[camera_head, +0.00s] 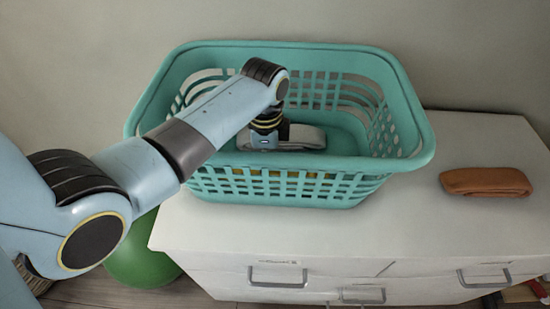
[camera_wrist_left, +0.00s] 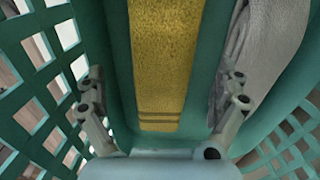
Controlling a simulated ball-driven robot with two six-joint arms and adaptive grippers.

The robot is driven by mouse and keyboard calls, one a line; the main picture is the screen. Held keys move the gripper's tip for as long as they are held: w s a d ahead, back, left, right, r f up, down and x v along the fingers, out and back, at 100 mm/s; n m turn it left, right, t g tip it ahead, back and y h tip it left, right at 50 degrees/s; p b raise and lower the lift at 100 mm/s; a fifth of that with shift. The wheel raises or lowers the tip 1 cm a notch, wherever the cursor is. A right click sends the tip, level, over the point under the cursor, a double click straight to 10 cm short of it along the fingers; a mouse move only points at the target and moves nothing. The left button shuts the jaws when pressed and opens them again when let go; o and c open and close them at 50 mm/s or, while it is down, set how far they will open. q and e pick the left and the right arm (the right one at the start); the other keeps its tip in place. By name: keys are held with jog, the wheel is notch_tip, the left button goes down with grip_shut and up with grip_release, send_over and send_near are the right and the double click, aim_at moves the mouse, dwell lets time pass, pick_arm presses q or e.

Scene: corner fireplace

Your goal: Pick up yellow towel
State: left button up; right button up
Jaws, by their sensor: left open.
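The yellow towel (camera_wrist_left: 163,60) lies in the teal laundry basket (camera_head: 410,115). In the left wrist view it is a long upright strip with darker bands near its lower end. My left gripper (camera_wrist_left: 163,92) is open, with one finger on each side of the towel. I cannot tell whether the fingers touch it. In the head view my left arm reaches down into the basket. Its fingers are hidden there, and only a little yellow shows through the front slots. My right gripper is not in view.
A grey-white towel (camera_wrist_left: 275,45) lies right beside the yellow one, against the right finger. The basket's slotted walls stand close around the gripper. The basket stands on a white drawer cabinet (camera_head: 460,225). A folded orange-brown towel (camera_head: 486,181) lies at the right. A green round object (camera_head: 142,255) is below left.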

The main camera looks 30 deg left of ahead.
pick_arm(q)
notch_tip(320, 180, down, 4)
jog(key=shift+w+a+r, duration=0.1)
jog(key=shift+w+r, duration=0.05)
jog(key=c, duration=1.4)
